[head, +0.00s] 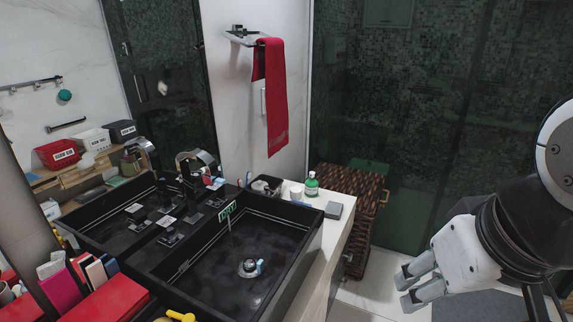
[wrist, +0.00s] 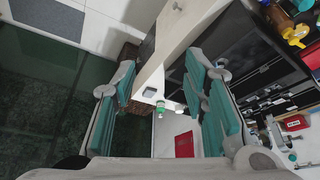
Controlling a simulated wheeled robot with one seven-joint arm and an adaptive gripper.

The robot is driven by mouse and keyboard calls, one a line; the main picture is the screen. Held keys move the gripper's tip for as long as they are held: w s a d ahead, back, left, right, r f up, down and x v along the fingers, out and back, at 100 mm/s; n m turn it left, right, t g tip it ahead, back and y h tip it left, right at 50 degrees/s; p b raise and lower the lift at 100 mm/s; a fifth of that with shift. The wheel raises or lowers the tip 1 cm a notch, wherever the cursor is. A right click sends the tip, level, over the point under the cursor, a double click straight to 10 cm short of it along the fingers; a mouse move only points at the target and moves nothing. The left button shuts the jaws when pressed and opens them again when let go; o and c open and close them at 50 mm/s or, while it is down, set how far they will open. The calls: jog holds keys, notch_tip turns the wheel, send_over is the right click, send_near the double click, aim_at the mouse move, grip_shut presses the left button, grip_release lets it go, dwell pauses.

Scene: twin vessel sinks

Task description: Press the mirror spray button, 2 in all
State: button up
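A yellow nozzle-like piece (head: 180,316) shows at the bottom edge of the head view, mostly cut off. A yellow piece also shows at the top right of the wrist view (wrist: 295,35). I cannot tell whether it is the mirror spray, and no button is clear. A small green bottle with a white cap (head: 312,184) stands on the counter beyond the right sink. My gripper (head: 406,290) is open and empty, in the air right of the counter. Its two green-padded fingers stand wide apart in the wrist view (wrist: 165,85).
Red boxes (head: 112,300) crowd the near left. A wicker hamper (head: 350,190) stands past the counter. A red towel (head: 275,100) hangs on the wall.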

grip_shut()
dwell(1.1)
